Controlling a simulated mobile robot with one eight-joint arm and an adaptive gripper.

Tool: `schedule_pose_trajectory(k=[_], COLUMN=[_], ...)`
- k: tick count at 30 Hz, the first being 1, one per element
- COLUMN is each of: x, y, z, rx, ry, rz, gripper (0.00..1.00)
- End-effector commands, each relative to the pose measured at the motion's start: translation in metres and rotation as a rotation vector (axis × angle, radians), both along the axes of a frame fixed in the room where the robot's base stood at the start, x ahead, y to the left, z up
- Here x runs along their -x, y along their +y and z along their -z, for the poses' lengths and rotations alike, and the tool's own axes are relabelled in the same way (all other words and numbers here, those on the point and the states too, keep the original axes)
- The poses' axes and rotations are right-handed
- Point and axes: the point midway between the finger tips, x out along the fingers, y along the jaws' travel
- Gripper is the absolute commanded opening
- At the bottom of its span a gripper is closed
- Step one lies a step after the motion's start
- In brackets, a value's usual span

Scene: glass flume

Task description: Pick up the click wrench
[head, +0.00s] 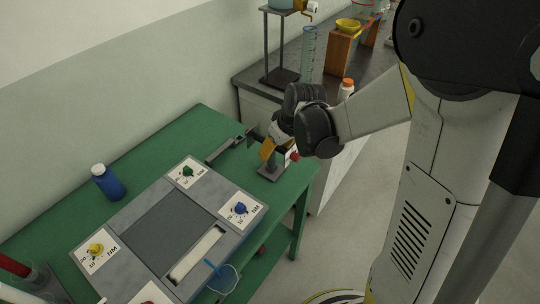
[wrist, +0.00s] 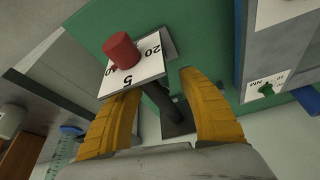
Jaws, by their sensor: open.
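A long, dark, bar-like thing (head: 228,147) lies near the back right edge of the green table in the head view; it may be the click wrench, but I cannot tell for sure. My gripper (head: 266,150) is to its right, low over the table's right end. In the wrist view its two yellow fingers (wrist: 158,84) are open, with a dark post and base (wrist: 178,126) showing between them. A white numbered plate with a red knob (wrist: 123,50) is just beyond the fingertips. No wrench is clear in the wrist view.
A grey panel (head: 150,285) with several coloured knobs fills the middle of the green table (head: 205,120). A blue bottle (head: 107,183) stands at the left. Behind, a dark bench (head: 258,82) holds glassware and an orange-capped bottle (head: 346,88).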

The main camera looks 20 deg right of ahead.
Motion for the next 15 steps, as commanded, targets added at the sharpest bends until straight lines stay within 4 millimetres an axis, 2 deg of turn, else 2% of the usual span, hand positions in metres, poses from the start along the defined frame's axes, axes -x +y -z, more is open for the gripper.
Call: schedule_pose_trajectory(k=[1, 6, 13, 14, 15], x=[-0.005, -0.015, -0.015, -0.015, -0.015], y=[0.002, 0.005, 0.006, 0.005, 0.005], z=[0.012, 0.033, 0.033, 0.033, 0.033], rx=[0.000, 0.000, 0.000, 0.000, 0.000], ry=[0.000, 0.000, 0.000, 0.000, 0.000], rz=[-0.001, -0.001, 0.000, 0.000, 0.000], gripper=[0.49, 0.49, 0.49, 0.44, 0.32])
